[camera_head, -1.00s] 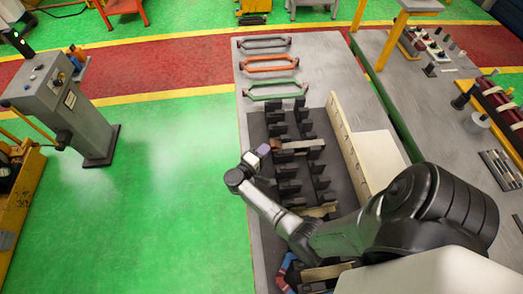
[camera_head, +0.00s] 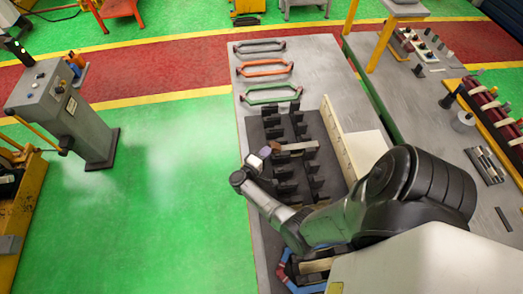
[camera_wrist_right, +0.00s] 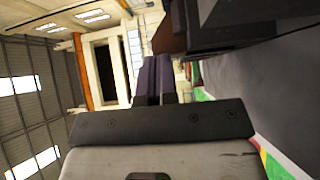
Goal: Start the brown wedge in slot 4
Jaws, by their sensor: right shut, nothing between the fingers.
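My right gripper (camera_head: 264,153) is at the left edge of the dark slotted fixture (camera_head: 277,187), beside a small brown piece (camera_head: 276,146) that may be the brown wedge. The brown piece sits at the left end of a tan bar (camera_head: 298,146) lying across the fixture. In the right wrist view the purple fingers (camera_wrist_right: 153,80) are shut with nothing between them. A brown surface (camera_wrist_right: 169,38) lies just beyond their tips, beside a dark block (camera_wrist_right: 245,25). I cannot tell whether the fingers touch it. Slot numbers are not readable. My left gripper is out of view.

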